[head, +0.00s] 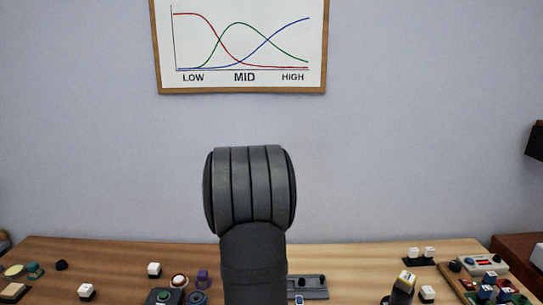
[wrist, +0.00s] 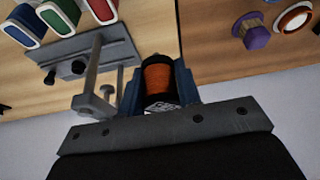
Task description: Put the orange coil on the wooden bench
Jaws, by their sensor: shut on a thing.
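The orange coil (wrist: 158,76), with black ends, sits between the two blue-grey fingers of my gripper (wrist: 158,90) in the wrist view. My gripper is shut on it. The wooden bench (head: 350,262) spans the bottom of the head view, darker brown at left and pale at right. Its surface (wrist: 215,75) also shows behind the coil in the wrist view. The gap between coil and bench cannot be told. In the head view, my own arm hides the gripper and the coil.
A grey metal fixture with posts (wrist: 90,68) stands close left of the coil in the wrist view. A purple part (wrist: 256,35) lies at upper right. In the head view, small parts crowd the bench's left and right; bare wood shows right of centre.

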